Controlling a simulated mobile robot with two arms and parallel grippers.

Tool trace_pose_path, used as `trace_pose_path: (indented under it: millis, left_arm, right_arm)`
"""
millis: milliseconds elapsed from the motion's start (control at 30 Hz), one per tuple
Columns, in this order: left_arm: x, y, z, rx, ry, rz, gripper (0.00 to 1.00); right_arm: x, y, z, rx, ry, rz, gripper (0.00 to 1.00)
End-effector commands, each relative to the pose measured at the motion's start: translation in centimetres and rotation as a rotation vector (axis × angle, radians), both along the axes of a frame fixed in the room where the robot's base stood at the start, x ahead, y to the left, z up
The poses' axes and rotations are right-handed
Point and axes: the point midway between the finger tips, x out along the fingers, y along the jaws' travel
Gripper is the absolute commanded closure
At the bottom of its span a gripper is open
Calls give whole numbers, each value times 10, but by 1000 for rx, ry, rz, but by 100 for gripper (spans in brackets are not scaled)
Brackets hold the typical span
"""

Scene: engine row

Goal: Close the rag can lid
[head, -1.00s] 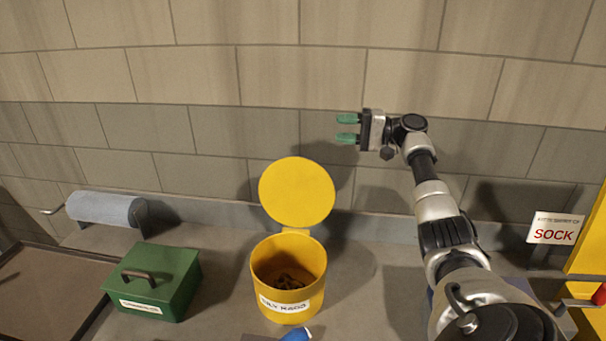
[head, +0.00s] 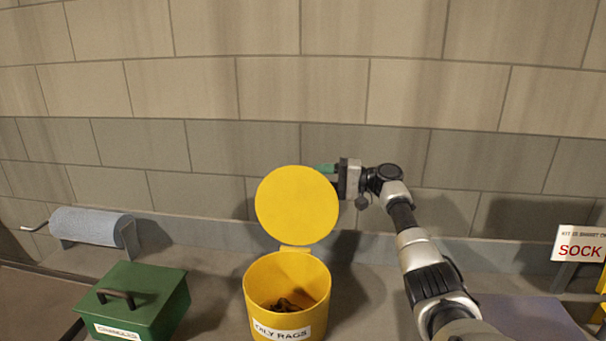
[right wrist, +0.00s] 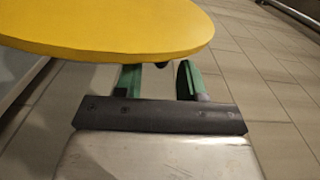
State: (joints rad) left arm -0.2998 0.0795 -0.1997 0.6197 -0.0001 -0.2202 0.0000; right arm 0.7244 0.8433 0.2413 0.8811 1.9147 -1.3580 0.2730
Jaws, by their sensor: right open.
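The yellow rag can (head: 260,290), labelled for oily rags, stands on the bench with dark rags inside. Its round yellow lid (head: 297,205) stands up and open at the back of the rim. My right gripper (head: 326,169) is open, with green fingers, at the upper right edge of the lid. The fingers reach partly behind the lid, which hides some of them. In the right wrist view the lid (right wrist: 110,28) crosses above the open fingers (right wrist: 160,82); I cannot tell whether they touch. My left gripper is not in view.
A green box (head: 150,300) with a handle stands left of the can. A blue paper roll (head: 88,228) is at the back left. A SOCK sign (head: 580,245) stands at the right. A block wall rises close behind the bench.

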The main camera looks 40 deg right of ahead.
Motion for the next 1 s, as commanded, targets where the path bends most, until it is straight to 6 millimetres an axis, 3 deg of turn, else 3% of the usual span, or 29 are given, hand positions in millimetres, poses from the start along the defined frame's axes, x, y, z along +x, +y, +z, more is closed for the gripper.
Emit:
trace_pose_path:
  millis: [300,667,933,1000]
  left_arm:
    - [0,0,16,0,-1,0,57]
    - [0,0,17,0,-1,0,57]
    - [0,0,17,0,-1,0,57]
    - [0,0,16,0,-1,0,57]
  right_arm:
    - [36,28,2,2,-1,1,60]
    - [41,32,0,1,-1,0,60]
    - [40,32,-1,0,0,0,98]
    - [40,32,-1,0,1,0,100]
